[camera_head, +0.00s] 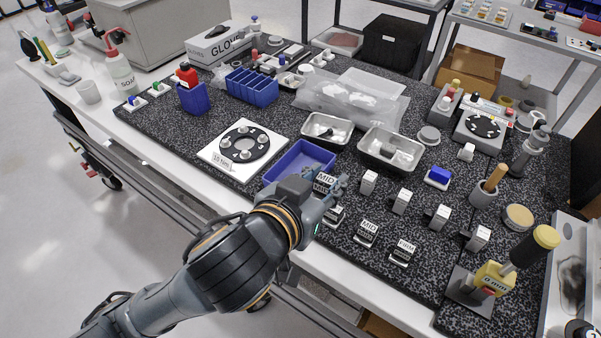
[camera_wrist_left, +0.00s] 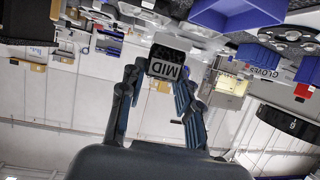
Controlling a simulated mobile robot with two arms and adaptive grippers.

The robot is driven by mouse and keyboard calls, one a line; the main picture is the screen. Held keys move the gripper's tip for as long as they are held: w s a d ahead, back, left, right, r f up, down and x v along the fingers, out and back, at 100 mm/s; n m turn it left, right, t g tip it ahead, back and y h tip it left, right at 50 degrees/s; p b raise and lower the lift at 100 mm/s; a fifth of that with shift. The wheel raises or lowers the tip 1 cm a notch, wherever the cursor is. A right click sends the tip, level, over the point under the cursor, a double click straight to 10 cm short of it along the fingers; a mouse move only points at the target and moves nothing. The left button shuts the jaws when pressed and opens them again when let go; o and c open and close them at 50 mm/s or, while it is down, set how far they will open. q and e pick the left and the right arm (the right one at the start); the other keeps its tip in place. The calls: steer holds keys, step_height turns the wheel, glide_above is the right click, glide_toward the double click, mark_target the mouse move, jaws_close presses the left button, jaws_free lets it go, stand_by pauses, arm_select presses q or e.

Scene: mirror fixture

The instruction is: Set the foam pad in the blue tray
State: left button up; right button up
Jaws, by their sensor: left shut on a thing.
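My left gripper (camera_head: 331,190) is shut on a foam pad (camera_head: 325,181), a small block with a white label reading MID. In the left wrist view the left gripper (camera_wrist_left: 160,90) has its fingers on either side of the foam pad (camera_wrist_left: 166,66). The pad is near the right front corner of the blue tray (camera_head: 272,177). The blue tray also shows in the left wrist view (camera_wrist_left: 235,12), beside the pad. My gripper partly hides the tray's front right corner in the head view. My right gripper is not in view.
Other labelled blocks, such as one reading MID (camera_head: 367,233) and one reading FIRM (camera_head: 403,253), stand to the right and front. A white plate with a black ring (camera_head: 243,147) lies left of the tray. Metal trays (camera_head: 327,129) stand behind it.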

arm_select(q)
steer(key=shift+s+d+r+m+g+h, duration=0.2)
steer(key=shift+d+r+m+g+h, duration=0.15)
steer(key=shift+d+r, duration=0.3)
steer(key=w+a+f, duration=0.2)
steer(key=w, duration=0.1)
steer(key=w+a+f, duration=0.2)
steer(key=w+f, duration=0.1)
steer(key=w, duration=0.1)
steer(key=w+a+f, duration=0.2)
steer(key=w+f, duration=0.1)
steer(key=shift+w+a+f+p, duration=0.1)
steer(key=shift+w+a+p, duration=0.05)
steer(key=shift+a+p, duration=0.15)
steer(key=shift+w+a+f, duration=0.2)
steer(key=shift+w+f, duration=0.15)
steer(key=shift+f, duration=0.2)
steer(key=shift+w+f, duration=0.15)
steer(key=shift+f, duration=1.6)
steer(key=shift+f, duration=0.15)
steer(key=o, duration=1.1)
steer(key=shift+o, duration=0.2)
